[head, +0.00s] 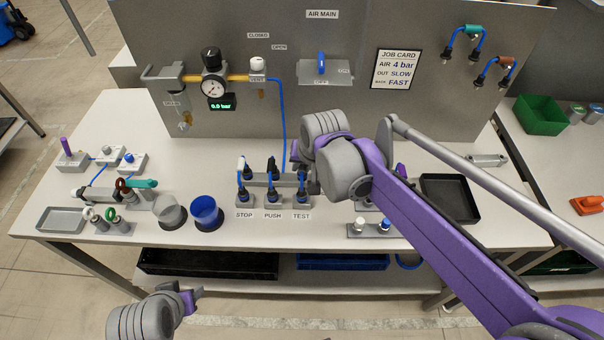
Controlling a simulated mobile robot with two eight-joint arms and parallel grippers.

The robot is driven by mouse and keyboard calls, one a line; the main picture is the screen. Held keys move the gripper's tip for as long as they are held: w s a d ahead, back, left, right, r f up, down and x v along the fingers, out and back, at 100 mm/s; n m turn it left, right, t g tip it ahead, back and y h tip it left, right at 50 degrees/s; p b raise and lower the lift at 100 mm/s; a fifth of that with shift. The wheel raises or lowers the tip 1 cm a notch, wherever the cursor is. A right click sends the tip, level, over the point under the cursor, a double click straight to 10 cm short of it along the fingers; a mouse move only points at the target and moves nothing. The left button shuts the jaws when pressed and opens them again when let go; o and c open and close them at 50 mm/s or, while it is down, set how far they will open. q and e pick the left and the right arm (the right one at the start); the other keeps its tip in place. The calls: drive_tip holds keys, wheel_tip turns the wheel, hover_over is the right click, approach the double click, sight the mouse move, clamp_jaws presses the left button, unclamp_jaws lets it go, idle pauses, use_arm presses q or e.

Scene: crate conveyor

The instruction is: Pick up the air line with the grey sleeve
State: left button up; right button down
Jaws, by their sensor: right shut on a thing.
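Three short blue air lines stand in the holders marked STOP, PUSH and TEST in the middle of the bench. The STOP line (241,178) has a pale grey-white upper part, and the PUSH line (272,178) a dark one. My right gripper (304,168) is at the TEST line (303,188), shut on what looks like its upper part. My wrist hides much of the grip, and I cannot make out that line's sleeve colour. My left gripper (196,294) hangs in front of the bench at lower left, away from the lines; its jaws are unclear.
A pressure gauge (213,86) and valve handle (321,64) are also there. Blue (206,211) and grey (170,212) cups stand left of the holders. A black tray (449,200) lies right.

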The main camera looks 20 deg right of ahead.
wheel_tip(320, 180, up, 10)
drive_tip(key=shift+r+p, duration=0.1)
drive_tip(key=shift+p, duration=0.3)
use_arm(q)
drive_tip(key=shift+w+r, duration=0.15)
drive_tip(key=shift+r, duration=0.35)
